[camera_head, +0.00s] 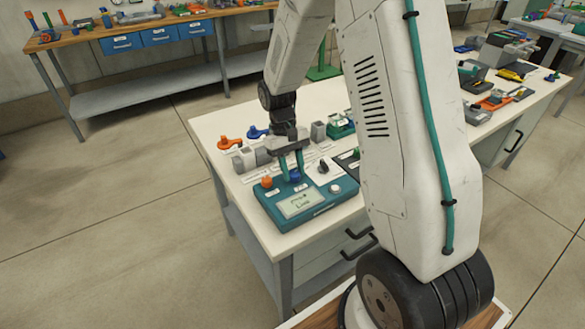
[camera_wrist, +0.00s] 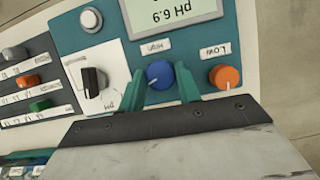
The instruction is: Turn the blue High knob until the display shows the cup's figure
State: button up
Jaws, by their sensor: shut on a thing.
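The teal meter box (camera_head: 325,200) stands on the white bench, with its display (camera_head: 300,203) facing up. My gripper (camera_head: 291,166) points down at the blue knob. In the wrist view its teal fingers (camera_wrist: 161,80) are closed on both sides of the blue knob (camera_wrist: 160,74). The display (camera_wrist: 172,12) is upside down and cut off there, and appears to read pH 6.9. I cannot make out a cup with a readable figure.
A black selector knob (camera_wrist: 94,80) on a white plate is close beside the fingers. Orange (camera_head: 229,141) and blue (camera_head: 257,132) handled parts and grey blocks (camera_head: 245,158) stand behind the meter. My arm hides part of the bench.

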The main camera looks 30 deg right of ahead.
jog(key=shift+w+m+y, duration=0.1)
jog(key=shift+m+y, duration=0.2)
jog(key=shift+m, duration=0.6)
jog(key=shift+d, duration=0.1)
jog(key=o, duration=1)
jog(key=v, duration=0.8)
jog(key=shift+d, duration=0.1)
